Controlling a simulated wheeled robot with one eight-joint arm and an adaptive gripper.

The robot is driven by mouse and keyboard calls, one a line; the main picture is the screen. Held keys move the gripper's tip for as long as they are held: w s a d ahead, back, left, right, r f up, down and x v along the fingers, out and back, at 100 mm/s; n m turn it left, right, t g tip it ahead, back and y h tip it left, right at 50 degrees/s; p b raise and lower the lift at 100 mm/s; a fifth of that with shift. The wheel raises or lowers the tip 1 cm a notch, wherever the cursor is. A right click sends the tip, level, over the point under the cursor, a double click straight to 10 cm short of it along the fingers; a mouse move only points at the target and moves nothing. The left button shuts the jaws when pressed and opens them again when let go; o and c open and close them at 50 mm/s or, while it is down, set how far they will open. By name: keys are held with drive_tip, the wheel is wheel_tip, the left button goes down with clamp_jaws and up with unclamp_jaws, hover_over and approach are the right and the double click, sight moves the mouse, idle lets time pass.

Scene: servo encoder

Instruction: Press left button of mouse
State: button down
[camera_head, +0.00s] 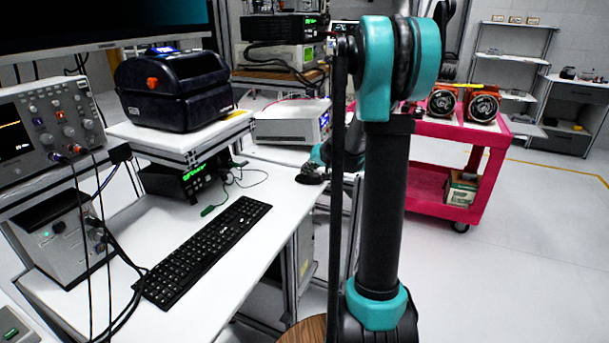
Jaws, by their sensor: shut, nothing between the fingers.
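A small dark shape sits at the right edge of the white desk (228,272), beyond the keyboard. The end of my arm, with my gripper (312,172), reaches down there from behind the arm's upright link. The gripper is small and partly hidden, and it is shut with nothing held. The mouse cannot be told apart clearly from the dark gripper at this spot. Its left button, and whether a fingertip touches it, cannot be made out.
A black keyboard (205,250) lies on the desk. A black label printer (172,88) stands on a raised shelf, with an oscilloscope (50,125) at left. Cables hang over the desk's left side. A pink cart (480,135) stands at right, with open floor before it.

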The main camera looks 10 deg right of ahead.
drive_tip(key=shift+r, duration=0.95)
drive_tip(key=shift+r, duration=2.5)
drive_tip(key=s+f+n+g+h, duration=0.1)
drive_tip(key=s+f, duration=0.4)
drive_tip(key=s, duration=0.7)
drive_tip(key=s+a+f+n+g+h, duration=0.1)
drive_tip(key=s+f, duration=0.4)
drive_tip(key=s, duration=0.7)
drive_tip(key=s+a+f+n+g+h, duration=0.1)
drive_tip(key=s+f, duration=0.4)
drive_tip(key=s, duration=0.7)
drive_tip(key=shift+s+f+g+h, duration=0.25)
drive_tip(key=shift+g+h, duration=0.15)
drive_tip(key=shift+h, duration=0.4)
